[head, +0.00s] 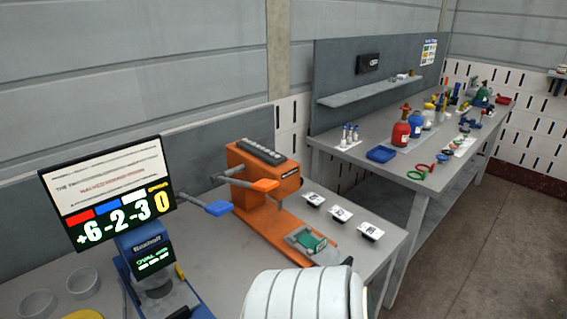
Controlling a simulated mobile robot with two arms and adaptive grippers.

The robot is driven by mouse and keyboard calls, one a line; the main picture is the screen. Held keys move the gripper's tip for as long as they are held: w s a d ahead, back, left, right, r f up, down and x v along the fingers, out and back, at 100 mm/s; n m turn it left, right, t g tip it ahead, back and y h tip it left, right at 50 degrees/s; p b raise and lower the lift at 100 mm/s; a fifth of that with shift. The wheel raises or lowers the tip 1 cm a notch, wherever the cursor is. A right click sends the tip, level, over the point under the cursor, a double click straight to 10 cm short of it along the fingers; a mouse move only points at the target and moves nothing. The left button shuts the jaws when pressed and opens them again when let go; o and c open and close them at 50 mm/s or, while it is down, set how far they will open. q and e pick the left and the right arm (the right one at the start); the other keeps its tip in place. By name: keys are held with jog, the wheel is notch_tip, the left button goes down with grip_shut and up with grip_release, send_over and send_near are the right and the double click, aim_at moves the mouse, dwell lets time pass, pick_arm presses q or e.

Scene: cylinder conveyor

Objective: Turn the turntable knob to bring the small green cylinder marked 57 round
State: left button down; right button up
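No turntable, knob or green cylinder marked 57 can be made out in the head view. A small green piece (312,241) sits in a grey holder on the foot of an orange machine (262,172); it looks block-like, and I can read no number on it. The machine has an orange-ended lever (264,186) and a blue-ended lever (218,208). Neither of my grippers is in view. A white rounded form at the bottom middle, possibly part of my arm, hides the near part of the table.
A tilted screen (110,190) and a blue device (152,265) stand at the left, beside grey round dishes (82,283). Several small labelled stands (341,214) line the grey table's (388,236) right side. A second bench (349,157) behind holds bottles, a blue tray and tools.

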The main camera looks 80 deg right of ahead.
pick_arm(q)
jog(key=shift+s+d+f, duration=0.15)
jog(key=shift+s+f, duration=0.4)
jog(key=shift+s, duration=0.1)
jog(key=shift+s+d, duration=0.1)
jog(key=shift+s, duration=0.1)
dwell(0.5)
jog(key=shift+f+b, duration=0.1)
jog(key=shift+b, duration=1.2)
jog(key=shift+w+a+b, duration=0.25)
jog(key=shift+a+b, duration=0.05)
jog(key=shift+b, duration=0.1)
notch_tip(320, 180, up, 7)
jog(key=p, duration=0.3)
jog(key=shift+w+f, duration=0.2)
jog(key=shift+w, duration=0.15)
